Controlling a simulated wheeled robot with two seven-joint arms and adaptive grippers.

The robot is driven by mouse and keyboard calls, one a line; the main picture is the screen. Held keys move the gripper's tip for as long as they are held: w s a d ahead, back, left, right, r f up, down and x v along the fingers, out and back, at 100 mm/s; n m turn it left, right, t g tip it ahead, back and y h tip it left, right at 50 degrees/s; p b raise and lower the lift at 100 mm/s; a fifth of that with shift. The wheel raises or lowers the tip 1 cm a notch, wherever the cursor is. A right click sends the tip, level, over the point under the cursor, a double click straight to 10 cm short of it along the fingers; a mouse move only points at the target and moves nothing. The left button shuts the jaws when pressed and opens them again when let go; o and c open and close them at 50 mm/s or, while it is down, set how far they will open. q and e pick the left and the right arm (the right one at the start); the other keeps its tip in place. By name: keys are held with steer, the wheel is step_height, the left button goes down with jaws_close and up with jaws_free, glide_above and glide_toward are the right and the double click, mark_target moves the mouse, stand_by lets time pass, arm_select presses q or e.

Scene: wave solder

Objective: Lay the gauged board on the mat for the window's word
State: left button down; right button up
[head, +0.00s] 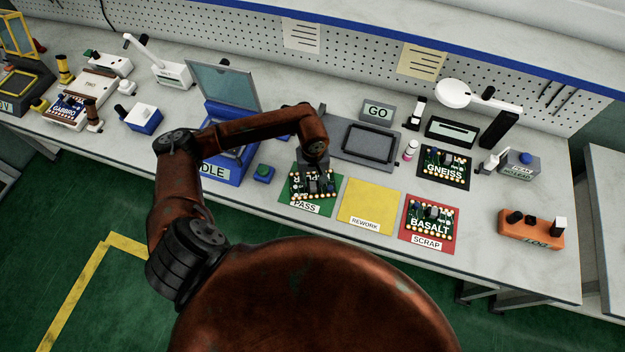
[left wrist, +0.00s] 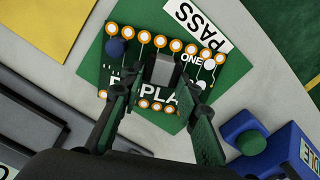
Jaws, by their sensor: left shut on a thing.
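A dark board (head: 325,190) with a row of gold-ringed pads is at the green PASS mat (head: 289,202). In the left wrist view, part of the lettering on the board (left wrist: 140,60) is covered by my fingers; "PLA" shows. My left gripper (head: 317,168) reaches down from above and is shut on the board by a grey block on it, as the left wrist view shows (left wrist: 162,85). The board lies over the mat (left wrist: 222,62), turned a little against it; I cannot tell whether it touches. A grey window (head: 377,110) reads GO. My right gripper is not in view.
The yellow REWORK mat (head: 368,203) is bare. The red SCRAP mat (head: 408,215) holds the BASALT board (head: 431,220). The GNEISS board (head: 444,165) lies behind it. A green button on a blue box (head: 263,173) stands left of the PASS mat, before a blue open-lidded machine (head: 225,95).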

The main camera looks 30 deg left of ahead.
mark_target(313, 182)
arm_select(q)
steer(key=c, duration=1.4)
jaws_free()
step_height(313, 182, up, 12)
steer(key=shift+f, duration=0.1)
